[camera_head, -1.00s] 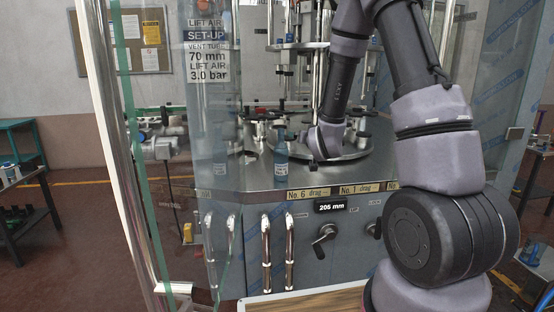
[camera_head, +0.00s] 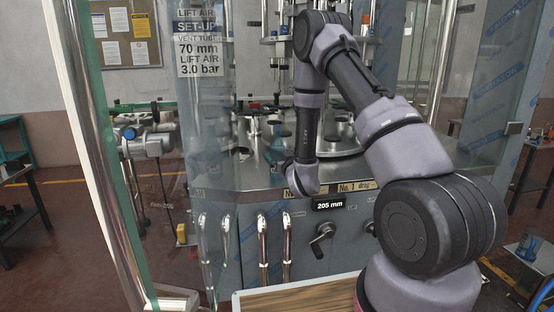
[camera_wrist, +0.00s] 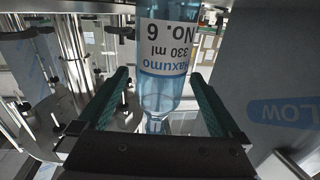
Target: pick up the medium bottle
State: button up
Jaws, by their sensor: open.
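A clear blue bottle (camera_wrist: 163,92) with a white label reading "Maxumo 330 ml No. 6" fills the upper middle of the wrist view, where its lettering is upside down. My gripper (camera_wrist: 160,76) is open, with one green finger on each side of the bottle in the picture. Gaps show between both fingers and the bottle; I cannot tell how deep it sits between them.
The machine's steel deck (camera_head: 245,178) has several round fittings behind my wrist. Clear guard panels stand left (camera_head: 207,110) and right (camera_head: 497,100). Steel handles (camera_head: 263,248) and a black knob (camera_head: 320,240) are on the front below. A wooden surface (camera_head: 295,299) lies nearest.

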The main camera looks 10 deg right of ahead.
aim_at(274, 150)
jog(key=shift+w+a, duration=0.2)
jog(key=shift+w, duration=1)
jog(key=shift+w+a, duration=0.15)
jog(key=shift+w, duration=1)
jog(key=c, duration=1.3)
jog(key=shift+r, duration=0.15)
